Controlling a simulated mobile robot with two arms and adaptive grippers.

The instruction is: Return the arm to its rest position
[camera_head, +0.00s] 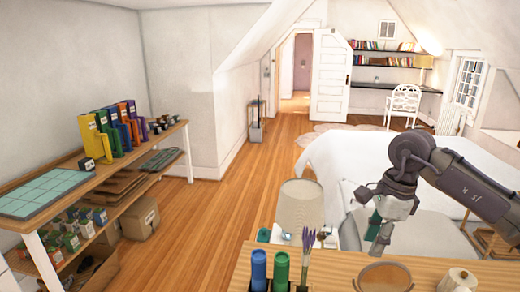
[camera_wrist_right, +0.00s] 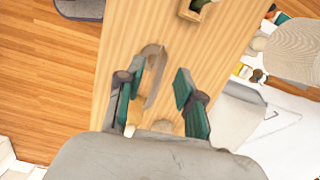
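My right arm (camera_head: 470,188) comes in from the right in the head view. Its gripper (camera_head: 377,236) hangs downward above the back edge of the wooden table. In the right wrist view the two green-padded fingers of this gripper (camera_wrist_right: 158,92) stand wide apart. No object is held between them; the table top and a brown handled item (camera_wrist_right: 153,68) show below through the gap. My left arm and left gripper are not in view.
The wooden table (camera_head: 330,268) holds green and blue bottles (camera_head: 281,271), lavender (camera_head: 308,252), a round brown container (camera_head: 385,278) and a small white jar (camera_head: 458,279). Behind are a lamp (camera_head: 300,207) and white bed (camera_head: 350,155). Shelves (camera_head: 150,165) stand left; wooden floor between is clear.

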